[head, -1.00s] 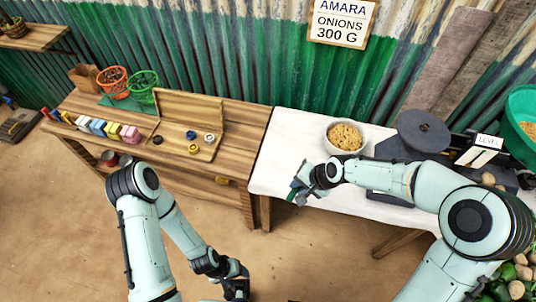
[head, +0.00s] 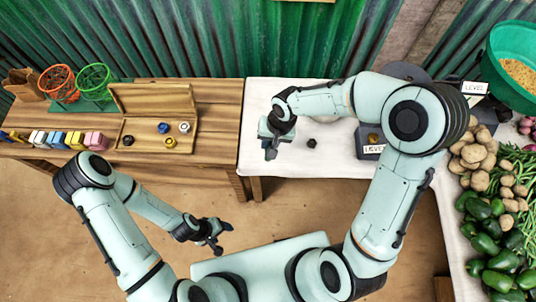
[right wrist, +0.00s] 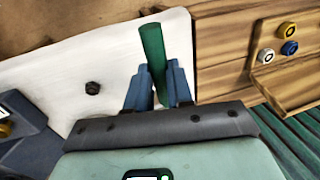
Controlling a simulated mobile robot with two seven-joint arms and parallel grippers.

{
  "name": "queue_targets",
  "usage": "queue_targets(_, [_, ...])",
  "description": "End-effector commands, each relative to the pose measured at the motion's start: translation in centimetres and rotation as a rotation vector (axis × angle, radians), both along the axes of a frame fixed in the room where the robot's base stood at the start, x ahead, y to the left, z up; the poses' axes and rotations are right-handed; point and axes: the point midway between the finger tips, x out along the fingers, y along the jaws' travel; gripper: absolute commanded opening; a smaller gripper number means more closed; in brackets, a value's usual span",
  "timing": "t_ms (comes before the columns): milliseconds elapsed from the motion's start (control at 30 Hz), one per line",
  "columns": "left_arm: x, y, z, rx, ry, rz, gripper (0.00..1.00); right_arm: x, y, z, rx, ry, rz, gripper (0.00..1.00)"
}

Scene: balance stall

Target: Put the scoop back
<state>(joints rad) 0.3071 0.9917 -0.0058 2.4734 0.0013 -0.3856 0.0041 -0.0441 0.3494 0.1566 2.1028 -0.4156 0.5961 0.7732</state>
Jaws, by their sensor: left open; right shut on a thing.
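My right gripper (head: 270,147) is over the left part of the white-covered table. In the right wrist view its fingers (right wrist: 158,88) are shut on a green, rod-like thing (right wrist: 153,48), which looks like the scoop's handle. The rest of the scoop cannot be made out. A large green basin of grain (head: 497,62) stands at the far right. My left gripper (head: 218,236) is open and empty, low over the floor in front of the wooden table.
A small black weight (head: 311,143) lies on the white table (head: 255,100). The dark scale (head: 368,140) is partly behind my right arm. The wooden table (head: 215,120) holds a weight box (head: 185,143), colored blocks and two baskets. Vegetables crowd the right side.

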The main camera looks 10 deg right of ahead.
Motion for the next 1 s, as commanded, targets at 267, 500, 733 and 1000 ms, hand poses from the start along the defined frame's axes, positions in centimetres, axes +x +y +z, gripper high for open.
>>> queue_targets(267, [-0.7, 0.0, -0.8, 0.0, 0.009, 0.0, 0.65, -0.1, 0.0, -7.3, 0.001, 0.003, 0.0, 0.0])
queue_targets(500, [-0.9, 0.0, -1.0, 0.0, 0.01, 0.0, 0.65, 0.1, 0.0, -9.7, 0.002, -0.001, -0.002, 0.0])
queue_targets(733, [-1.2, 0.0, -1.4, 0.0, 0.014, 0.001, 0.65, 0.0, 0.1, -13.0, 0.001, 0.0, -0.001, 0.0])
queue_targets(1000, [-1.3, 0.0, -1.4, 0.001, 0.014, 0.001, 0.65, 0.1, 0.0, -13.7, 0.002, -0.003, -0.002, 0.0])
